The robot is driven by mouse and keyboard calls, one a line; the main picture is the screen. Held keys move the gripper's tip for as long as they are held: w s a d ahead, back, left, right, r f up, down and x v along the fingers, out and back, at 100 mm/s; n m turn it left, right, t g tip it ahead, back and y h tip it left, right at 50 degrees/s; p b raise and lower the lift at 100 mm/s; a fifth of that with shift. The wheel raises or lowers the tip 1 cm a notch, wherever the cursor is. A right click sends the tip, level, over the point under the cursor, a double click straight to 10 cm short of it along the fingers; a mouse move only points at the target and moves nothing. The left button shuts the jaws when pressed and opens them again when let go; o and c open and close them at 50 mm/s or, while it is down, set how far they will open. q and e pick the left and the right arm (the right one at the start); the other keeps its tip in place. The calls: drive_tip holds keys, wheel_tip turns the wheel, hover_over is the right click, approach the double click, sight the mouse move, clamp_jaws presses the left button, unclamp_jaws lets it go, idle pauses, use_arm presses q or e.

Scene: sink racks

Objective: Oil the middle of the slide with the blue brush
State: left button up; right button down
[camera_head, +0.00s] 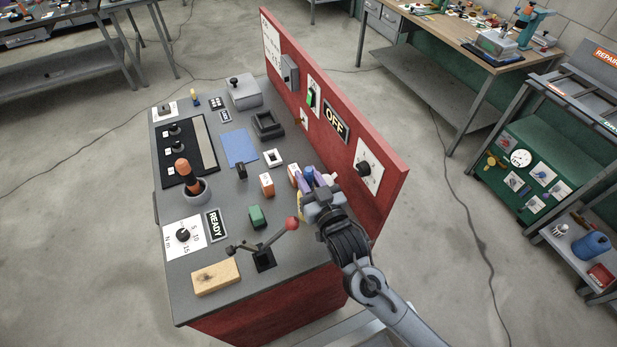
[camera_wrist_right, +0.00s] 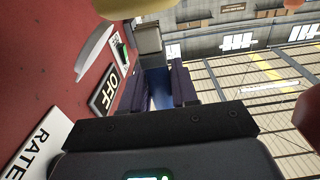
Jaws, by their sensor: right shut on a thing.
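My right gripper (camera_head: 310,181) is low over the right side of the grey bench, close to the red panel. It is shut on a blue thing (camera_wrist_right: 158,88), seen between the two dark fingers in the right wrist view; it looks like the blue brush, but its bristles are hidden. A bit of blue (camera_head: 309,173) shows at the fingers in the head view. A black board with a grey-tan strip (camera_head: 205,145) lies at the bench's left; I cannot tell whether this is the slide. My left gripper is in neither view.
The red panel (camera_head: 375,215) borders the bench on the right. An orange-handled tool stands in a grey cup (camera_head: 196,192). A blue cloth (camera_head: 240,147) lies mid-bench.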

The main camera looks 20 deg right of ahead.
sight(309, 169)
drive_tip(key=shift+f, duration=0.35)
drive_tip(key=shift+f, duration=0.25)
idle(0.7)
drive_tip(key=shift+r, duration=0.1)
wheel_tip(309, 169, up, 4)
drive_tip(key=p, duration=0.3)
drive_tip(key=shift+f, duration=0.25)
wheel_tip(309, 169, up, 4)
drive_tip(key=p, duration=0.4)
drive_tip(key=shift+f, duration=0.25)
